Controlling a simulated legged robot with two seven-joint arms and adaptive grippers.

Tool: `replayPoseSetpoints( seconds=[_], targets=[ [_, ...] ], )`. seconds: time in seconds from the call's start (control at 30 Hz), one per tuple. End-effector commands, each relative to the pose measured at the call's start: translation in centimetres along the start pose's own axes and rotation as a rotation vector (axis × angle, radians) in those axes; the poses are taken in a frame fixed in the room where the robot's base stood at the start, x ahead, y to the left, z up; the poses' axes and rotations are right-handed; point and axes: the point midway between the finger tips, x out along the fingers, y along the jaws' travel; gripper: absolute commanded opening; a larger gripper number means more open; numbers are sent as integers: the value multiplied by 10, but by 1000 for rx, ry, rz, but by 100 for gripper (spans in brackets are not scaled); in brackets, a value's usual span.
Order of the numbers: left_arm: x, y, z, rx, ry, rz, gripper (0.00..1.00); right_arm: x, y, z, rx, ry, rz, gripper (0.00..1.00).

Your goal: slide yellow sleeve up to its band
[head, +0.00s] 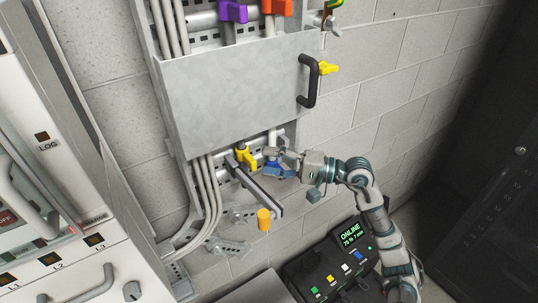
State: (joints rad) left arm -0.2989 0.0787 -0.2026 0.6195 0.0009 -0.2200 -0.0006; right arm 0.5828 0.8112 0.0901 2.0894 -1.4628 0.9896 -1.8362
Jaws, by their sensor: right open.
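A yellow collar-like piece (246,157) sits on a pipe below the grey cover box, and I take it for the yellow sleeve. A yellow-orange cylinder (264,219) stands lower, near the end of a dark lever bar (260,188). I cannot make out a band for the sleeve. My right gripper (277,163) is open, just right of the yellow collar, with its fingers around or in front of a blue piece (272,160). I cannot tell whether it touches it. My left gripper is not in view.
A grey cover box (235,95) with a black handle (310,82) overhangs the pipes. Purple (232,10) and orange (276,6) pieces sit above it. A control panel (338,262) stands below; a white cabinet (75,235) is left.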

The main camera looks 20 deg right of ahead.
Motion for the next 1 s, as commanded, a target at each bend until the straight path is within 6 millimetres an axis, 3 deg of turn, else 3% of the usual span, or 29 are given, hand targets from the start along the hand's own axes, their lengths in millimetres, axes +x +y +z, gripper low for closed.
replayPoseSetpoints(
  seconds=[0.17, 0.43, 0.67, 0.87, 1.0],
  targets=[
    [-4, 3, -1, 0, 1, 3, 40, 19, -3, 9, -9, -3, 5, 56],
    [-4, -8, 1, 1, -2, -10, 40, 11, 0, 3, -2, -5, 0, 57],
    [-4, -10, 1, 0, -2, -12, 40, 8, 0, 0, 0, -3, -2, 0],
    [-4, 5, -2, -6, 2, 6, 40, 8, -1, 0, -2, 2, -3, 0],
    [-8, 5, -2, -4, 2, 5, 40, 8, -18, -1, -5, 3, -4, 0]
  ],
)
